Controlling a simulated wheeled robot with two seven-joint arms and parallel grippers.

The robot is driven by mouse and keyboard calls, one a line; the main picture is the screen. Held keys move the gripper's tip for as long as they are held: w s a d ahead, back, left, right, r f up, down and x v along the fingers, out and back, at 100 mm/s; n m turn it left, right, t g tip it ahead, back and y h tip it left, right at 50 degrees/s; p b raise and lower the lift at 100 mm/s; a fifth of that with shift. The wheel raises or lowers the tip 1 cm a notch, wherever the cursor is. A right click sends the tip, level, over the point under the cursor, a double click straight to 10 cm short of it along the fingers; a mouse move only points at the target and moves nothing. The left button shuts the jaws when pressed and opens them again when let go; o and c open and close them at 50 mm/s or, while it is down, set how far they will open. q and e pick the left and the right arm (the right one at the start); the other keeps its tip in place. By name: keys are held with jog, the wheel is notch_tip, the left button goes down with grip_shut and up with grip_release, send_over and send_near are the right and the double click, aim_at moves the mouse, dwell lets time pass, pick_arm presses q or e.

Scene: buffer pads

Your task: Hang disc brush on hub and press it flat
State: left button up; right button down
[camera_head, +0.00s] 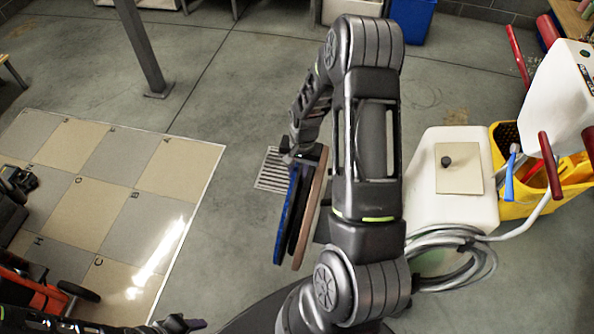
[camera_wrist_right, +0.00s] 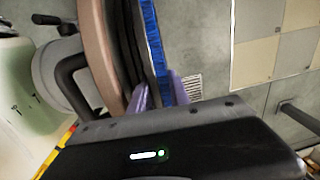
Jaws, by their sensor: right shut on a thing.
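The disc brush (camera_head: 284,215) is a black disc with a blue face, held upright and seen nearly edge-on. It shows in the right wrist view (camera_wrist_right: 155,40). My right gripper (camera_head: 302,156) is shut on its rim, with one purple finger on each side in the wrist view (camera_wrist_right: 160,92). A tan disc (camera_head: 310,215) stands parallel beside the black side, very close; I cannot tell if they touch. It also shows in the wrist view (camera_wrist_right: 101,55), before a grey round housing (camera_wrist_right: 50,68). The hub itself is hidden. My left gripper (camera_head: 183,323) is barely visible at the bottom edge.
A white machine body (camera_head: 425,200) with a coiled grey cable (camera_head: 455,252) stands to the right. A yellow mop bucket (camera_head: 510,195) is behind it. A floor drain (camera_head: 270,172) lies left of my right arm. The checkered mat (camera_head: 110,185) at left is mostly clear.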

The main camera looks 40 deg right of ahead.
jog(key=shift+s+d, duration=0.15)
jog(key=shift+s, duration=0.05)
jog(key=shift+f+b, duration=0.25)
jog(key=shift+b, duration=0.1)
dwell(0.6)
jog(key=c, duration=1.1)
grip_release()
jog(key=shift+c, duration=0.2)
jog(key=shift+s+d+r+b, duration=0.1)
jog(key=shift+r+b, duration=0.15)
jog(key=shift+r, duration=1.7)
jog(key=shift+s+d+r+b, duration=0.1)
jog(key=shift+r+b, duration=0.1)
jog(key=shift+r, duration=1.75)
jog(key=shift+w, duration=0.15)
